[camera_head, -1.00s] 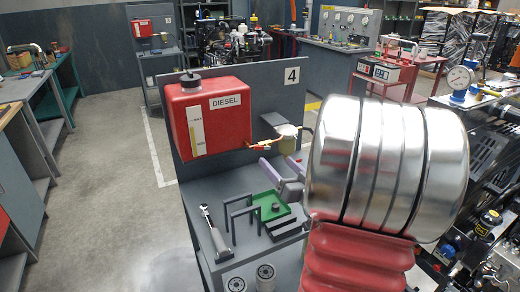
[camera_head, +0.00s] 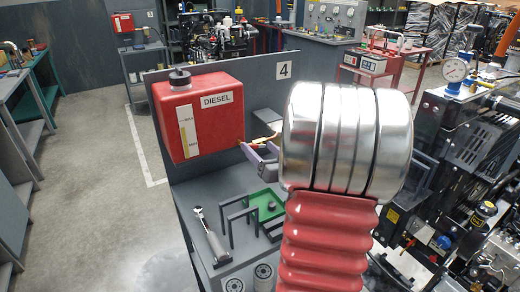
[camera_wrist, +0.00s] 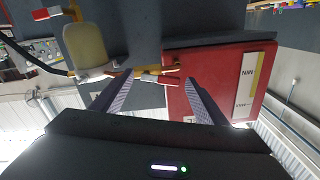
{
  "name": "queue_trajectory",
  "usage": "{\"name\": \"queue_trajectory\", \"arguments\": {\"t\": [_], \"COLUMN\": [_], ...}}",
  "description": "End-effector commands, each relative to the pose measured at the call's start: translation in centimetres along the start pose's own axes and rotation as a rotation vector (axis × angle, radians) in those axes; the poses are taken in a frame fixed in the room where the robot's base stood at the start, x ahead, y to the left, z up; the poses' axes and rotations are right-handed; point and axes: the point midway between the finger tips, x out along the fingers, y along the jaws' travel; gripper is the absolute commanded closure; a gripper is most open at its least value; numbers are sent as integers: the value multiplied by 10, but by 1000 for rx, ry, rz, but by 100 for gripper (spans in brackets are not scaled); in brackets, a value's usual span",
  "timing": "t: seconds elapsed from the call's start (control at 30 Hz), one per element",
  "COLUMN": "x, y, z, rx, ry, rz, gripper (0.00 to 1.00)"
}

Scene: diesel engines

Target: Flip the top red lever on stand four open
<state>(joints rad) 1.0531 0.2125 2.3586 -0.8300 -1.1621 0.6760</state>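The red diesel tank (camera_head: 200,118) hangs on the grey panel of stand four, marked with a "4" sign (camera_head: 283,70). In the wrist view, which looks upside down, the tank (camera_wrist: 215,80) is at right. A red lever (camera_wrist: 153,79) lies on the brass fitting beside the tank. Another red lever with a pale end (camera_wrist: 47,13) is at upper left. My gripper (camera_wrist: 159,77) is open, its two fingers on either side of the lever by the tank; contact cannot be told. In the head view my gripper (camera_head: 257,148) is at the tank's right, partly hidden by my arm.
A filter bowl (camera_wrist: 90,50) with a black hose is left of the fingers in the wrist view. The stand's shelf holds a green tray (camera_head: 268,203), a ratchet-like tool (camera_head: 211,238) and cylindrical filters (camera_head: 263,272). An engine (camera_head: 470,140) stands close at right.

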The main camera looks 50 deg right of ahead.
Motion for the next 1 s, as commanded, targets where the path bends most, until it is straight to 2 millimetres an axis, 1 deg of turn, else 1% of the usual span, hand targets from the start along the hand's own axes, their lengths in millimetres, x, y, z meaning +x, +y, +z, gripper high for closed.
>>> {"name": "queue_trajectory", "arguments": {"t": [0.03, 0.07, 0.57, 0.77, 1.0], "x": [0, 0, 0, 0, 0], "y": [0, 0, 0, 0, 0], "z": [0, 0, 0, 1, 4], "rx": [0, 0, 0, -22, -149], "ry": [0, 0, 0, -1, -1], "rz": [0, 0, -1, 0, 0], "gripper": [37, 39, 74, 74, 74]}}
